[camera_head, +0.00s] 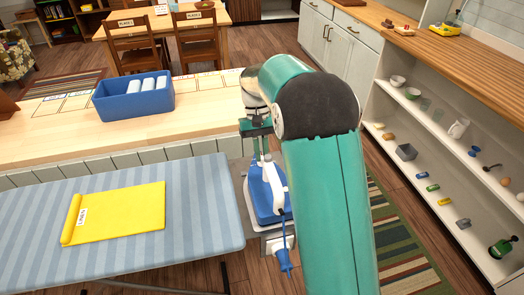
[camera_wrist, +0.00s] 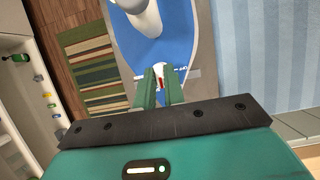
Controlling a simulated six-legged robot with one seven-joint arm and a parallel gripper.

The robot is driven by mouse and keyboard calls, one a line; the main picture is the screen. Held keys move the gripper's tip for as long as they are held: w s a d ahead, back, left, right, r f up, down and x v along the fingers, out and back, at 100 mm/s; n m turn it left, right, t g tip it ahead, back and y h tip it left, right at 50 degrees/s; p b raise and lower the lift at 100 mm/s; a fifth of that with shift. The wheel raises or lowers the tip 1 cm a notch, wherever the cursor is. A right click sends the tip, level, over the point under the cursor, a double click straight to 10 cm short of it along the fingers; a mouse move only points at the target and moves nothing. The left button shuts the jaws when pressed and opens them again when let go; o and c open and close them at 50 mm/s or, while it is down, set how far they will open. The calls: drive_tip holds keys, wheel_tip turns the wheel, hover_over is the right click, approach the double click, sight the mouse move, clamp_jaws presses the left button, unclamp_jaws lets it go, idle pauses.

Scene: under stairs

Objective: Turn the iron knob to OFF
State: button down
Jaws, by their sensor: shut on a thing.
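The blue and white iron (camera_head: 262,200) rests on a grey stand (camera_head: 243,172) at the right end of the ironing board. It also shows in the wrist view (camera_wrist: 187,45) with its blue body and white handle. My gripper (camera_head: 261,153) is above the iron. In the wrist view my green fingers (camera_wrist: 160,88) are shut on the small white knob (camera_wrist: 160,69) of the iron. A red mark shows between the fingers. Small lettering beside the knob is too small to read. The fingers hide the knob's sides.
The blue striped ironing board (camera_head: 200,225) holds a folded yellow cloth (camera_head: 120,215). A blue bin (camera_head: 133,97) with white rolls stands on the wooden counter behind. White shelves with several small items stand at the right.

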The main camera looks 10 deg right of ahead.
drive_tip(key=n+h, duration=0.1)
drive_tip(key=n, duration=0.3)
drive_tip(key=shift+a+n+t+h, duration=0.15)
drive_tip(key=shift+n+t+h, duration=0.15)
drive_tip(key=shift+h, duration=0.1)
drive_tip(key=n+t+h, duration=0.1)
drive_tip(key=n, duration=0.3)
drive_tip(key=shift+s+a+n, duration=0.1)
drive_tip(key=shift+n, duration=0.2)
drive_tip(key=n+t+h, duration=0.1)
drive_tip(key=n, duration=0.3)
drive_tip(key=shift+s, duration=0.1)
drive_tip(key=shift+s+n+t+h, duration=0.15)
drive_tip(key=shift+n+t, duration=0.35)
drive_tip(key=shift+n, duration=0.7)
drive_tip(key=shift+w+n+t+h, duration=0.1)
drive_tip(key=shift+n+t+h, duration=0.3)
drive_tip(key=shift+n, duration=0.8)
drive_tip(key=shift+y, duration=0.25)
drive_tip(key=c, duration=1.5)
unclamp_jaws()
drive_tip(key=shift+a, duration=0.1)
